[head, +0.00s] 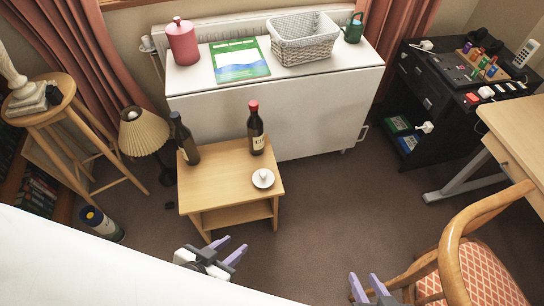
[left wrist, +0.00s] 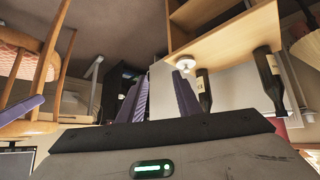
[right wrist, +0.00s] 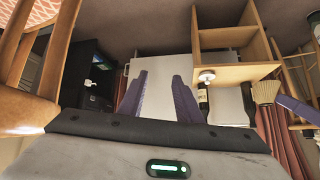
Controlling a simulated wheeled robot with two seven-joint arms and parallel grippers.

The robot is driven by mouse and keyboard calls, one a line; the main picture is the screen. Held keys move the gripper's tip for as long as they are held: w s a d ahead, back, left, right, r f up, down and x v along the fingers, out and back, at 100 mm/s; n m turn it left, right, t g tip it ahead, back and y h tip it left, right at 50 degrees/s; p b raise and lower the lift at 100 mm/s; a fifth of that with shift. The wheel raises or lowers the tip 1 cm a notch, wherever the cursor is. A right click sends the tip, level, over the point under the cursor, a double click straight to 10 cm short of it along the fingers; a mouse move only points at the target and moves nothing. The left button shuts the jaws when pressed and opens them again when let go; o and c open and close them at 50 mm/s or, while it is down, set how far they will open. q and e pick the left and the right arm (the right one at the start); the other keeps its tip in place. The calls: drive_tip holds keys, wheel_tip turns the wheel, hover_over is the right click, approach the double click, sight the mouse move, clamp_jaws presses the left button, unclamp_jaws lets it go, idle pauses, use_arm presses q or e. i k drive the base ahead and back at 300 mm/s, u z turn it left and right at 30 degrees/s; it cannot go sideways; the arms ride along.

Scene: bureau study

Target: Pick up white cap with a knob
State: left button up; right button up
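The white cap with a knob (head: 263,179) lies knob up on the small wooden table, near its front right corner. It also shows in the left wrist view (left wrist: 184,64), just past one fingertip, and in the right wrist view (right wrist: 207,76), to the right of the fingers. My left gripper (head: 232,250) is open and empty, in front of the table and apart from the cap. My right gripper (head: 366,285) is open and empty, further right and nearer the bottom edge, well away from the cap.
The small table (head: 215,190) also bears a dark bottle (head: 186,140) and a red-topped bottle (head: 256,132) behind the cap. A white cabinet (head: 320,115) stands behind. A wooden chair (head: 452,240) is at the right, a lamp (head: 143,133) at the left. Floor right of the table is clear.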

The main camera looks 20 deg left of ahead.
sight(263, 178)
drive_tip(key=i, duration=0.95)
drive_tip(key=u, duration=0.5)
